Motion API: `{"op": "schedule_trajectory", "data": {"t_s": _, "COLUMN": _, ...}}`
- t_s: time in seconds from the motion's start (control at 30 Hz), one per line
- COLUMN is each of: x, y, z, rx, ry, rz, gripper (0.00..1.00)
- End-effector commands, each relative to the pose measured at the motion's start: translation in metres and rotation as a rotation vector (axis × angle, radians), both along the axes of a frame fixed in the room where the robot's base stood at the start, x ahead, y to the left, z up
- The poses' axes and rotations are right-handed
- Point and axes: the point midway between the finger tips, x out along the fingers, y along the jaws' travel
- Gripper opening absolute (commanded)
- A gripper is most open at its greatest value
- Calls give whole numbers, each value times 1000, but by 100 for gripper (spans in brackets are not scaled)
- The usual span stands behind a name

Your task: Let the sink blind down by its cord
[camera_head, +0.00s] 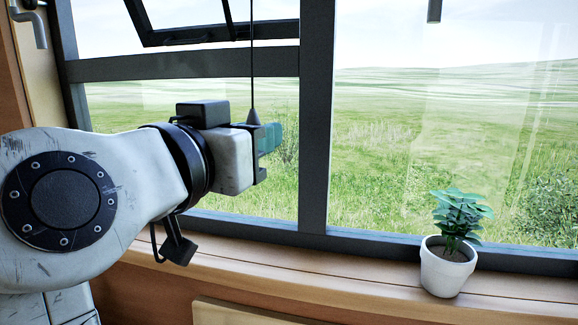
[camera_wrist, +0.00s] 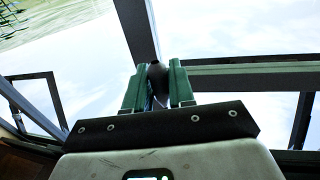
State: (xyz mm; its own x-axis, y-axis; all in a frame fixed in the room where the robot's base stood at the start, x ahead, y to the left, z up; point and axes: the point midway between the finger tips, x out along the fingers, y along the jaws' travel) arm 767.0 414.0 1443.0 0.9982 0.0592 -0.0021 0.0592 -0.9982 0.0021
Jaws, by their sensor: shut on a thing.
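The blind cord (camera_head: 252,50) hangs straight down as a thin dark line in front of the window in the head view. A dark cone-shaped pull (camera_head: 253,116) is at its lower end, at my gripper (camera_head: 270,138). In the wrist view, the green fingers of my gripper (camera_wrist: 159,88) are shut on the dark cord pull (camera_wrist: 156,72), which sits between them. The blind itself does not show in either view.
A dark-framed window (camera_head: 317,120) fills the background, with an open tilted pane (camera_head: 215,34) at the upper left. A potted plant (camera_head: 447,268) stands on the wooden sill (camera_head: 350,268) to the right. The sill between my arm and the plant is clear.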

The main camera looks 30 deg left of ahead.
Motion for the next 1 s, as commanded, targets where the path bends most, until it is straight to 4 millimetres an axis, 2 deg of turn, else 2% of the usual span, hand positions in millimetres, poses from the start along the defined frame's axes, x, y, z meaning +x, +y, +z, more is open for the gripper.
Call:
{"op": "schedule_trajectory", "data": {"t_s": 0.03, "x": 0, "y": 2, "z": 31, "rx": 6, "ry": -7, "rz": -2, "gripper": 0}}
{"op": "schedule_trajectory", "data": {"t_s": 0.1, "x": 0, "y": 4, "z": 55, "rx": 6, "ry": -7, "rz": -2, "gripper": 0}}
{"op": "schedule_trajectory", "data": {"t_s": 0.43, "x": -1, "y": 4, "z": 157, "rx": 9, "ry": -14, "rz": 0, "gripper": 0}}
{"op": "schedule_trajectory", "data": {"t_s": 0.47, "x": 0, "y": 4, "z": 146, "rx": 5, "ry": -11, "rz": -1, "gripper": 0}}
{"op": "schedule_trajectory", "data": {"t_s": 0.6, "x": -1, "y": 3, "z": 182, "rx": 9, "ry": -16, "rz": -2, "gripper": 0}}
{"op": "schedule_trajectory", "data": {"t_s": 0.7, "x": 0, "y": 3, "z": 196, "rx": 7, "ry": -9, "rz": -3, "gripper": 0}}
{"op": "schedule_trajectory", "data": {"t_s": 1.0, "x": 0, "y": 3, "z": 216, "rx": 3, "ry": -3, "rz": -3, "gripper": 0}}
